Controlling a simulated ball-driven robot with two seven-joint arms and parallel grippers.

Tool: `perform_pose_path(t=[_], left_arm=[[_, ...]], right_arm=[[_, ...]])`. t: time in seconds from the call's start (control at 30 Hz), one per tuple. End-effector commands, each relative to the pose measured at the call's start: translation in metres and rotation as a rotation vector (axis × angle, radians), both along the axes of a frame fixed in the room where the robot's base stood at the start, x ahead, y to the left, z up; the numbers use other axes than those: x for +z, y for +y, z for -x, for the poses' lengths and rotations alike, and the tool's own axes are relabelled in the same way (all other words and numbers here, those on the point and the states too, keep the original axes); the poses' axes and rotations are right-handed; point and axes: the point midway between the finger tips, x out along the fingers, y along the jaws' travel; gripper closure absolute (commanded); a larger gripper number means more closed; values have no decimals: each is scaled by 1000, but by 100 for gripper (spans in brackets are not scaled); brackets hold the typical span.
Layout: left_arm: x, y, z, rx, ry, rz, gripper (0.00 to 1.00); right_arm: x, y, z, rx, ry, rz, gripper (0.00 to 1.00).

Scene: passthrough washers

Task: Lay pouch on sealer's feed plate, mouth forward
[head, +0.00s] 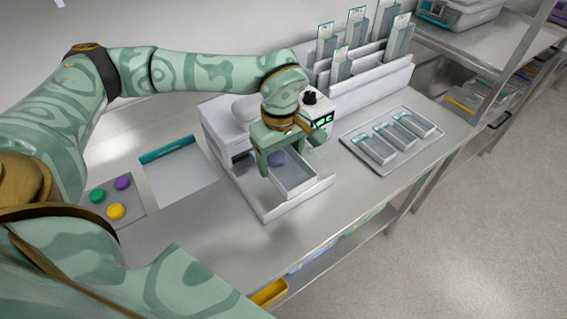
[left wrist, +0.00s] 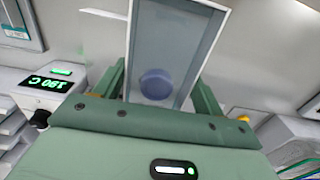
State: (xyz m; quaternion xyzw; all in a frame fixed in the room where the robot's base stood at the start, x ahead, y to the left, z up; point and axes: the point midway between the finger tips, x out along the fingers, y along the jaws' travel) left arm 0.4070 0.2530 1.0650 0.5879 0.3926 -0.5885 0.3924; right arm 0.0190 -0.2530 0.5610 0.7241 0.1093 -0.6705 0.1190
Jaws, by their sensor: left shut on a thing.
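The pouch (head: 296,180) is a grey, clear-fronted rectangle with pale edges and a blue-purple round item (head: 277,159) inside. My left gripper (head: 282,162) is shut on the pouch's end nearer the sealer. In the left wrist view the pouch (left wrist: 182,35) extends out from between the green fingers, with the round item (left wrist: 156,84) close to them. The white sealer (head: 222,118) has a lit green display. Its grey feed plate (head: 267,213) lies below the pouch; I cannot tell if they touch. The mouth's direction is unclear. My right gripper is out of view.
A tray (head: 352,138) with three flat packets lies right of the sealer. A rack (head: 375,88) of upright packets stands behind. On the left are a teal-edged grey mat (head: 180,178) and a plate (head: 129,195) with green, purple and yellow discs. The front bench strip is clear.

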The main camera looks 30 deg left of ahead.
Motion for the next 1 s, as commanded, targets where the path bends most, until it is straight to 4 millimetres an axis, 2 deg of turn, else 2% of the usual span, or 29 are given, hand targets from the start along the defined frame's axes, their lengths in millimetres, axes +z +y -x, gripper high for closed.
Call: perform_pose_path(t=[0.07,0.2,0.4,0.57,0.8,1.0], left_arm=[[-10,9,-16,6,2,0,51],[-38,20,-35,4,4,0,51],[-60,29,-53,2,2,0,51],[-67,32,-58,2,0,1,51],[-100,33,-60,1,4,1,51],[-99,33,-60,2,1,0,51]], right_arm=[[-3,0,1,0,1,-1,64],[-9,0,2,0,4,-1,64],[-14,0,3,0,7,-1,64],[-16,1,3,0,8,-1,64],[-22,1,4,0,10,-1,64],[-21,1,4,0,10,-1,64]])
